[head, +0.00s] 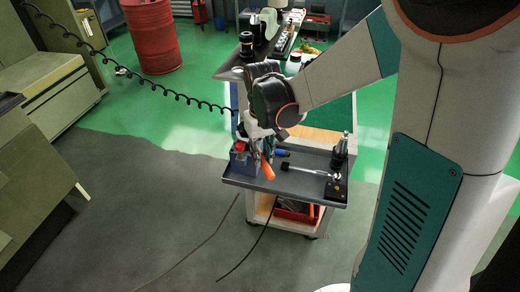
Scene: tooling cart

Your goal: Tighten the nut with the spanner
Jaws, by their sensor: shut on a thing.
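My gripper (262,142) is low over the left end of the cart's grey top tray (240,183), by a blue block-like fixture (244,166) with a red part on top. My wrist covers most of the gripper. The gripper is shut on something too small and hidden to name. An orange handle (267,168) slants down just below the gripper; I cannot tell whether it is held. I cannot make out the nut, or a spanner for certain. A thin silver tool with a black end (308,170) lies on the tray to the right.
A dark upright tool holder (340,155) stands at the tray's right end. A blue item (282,153) lies near the fixture. A red bin (296,211) is on the shelf below. A cluttered bench (285,45) and red drum (152,35) stand behind.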

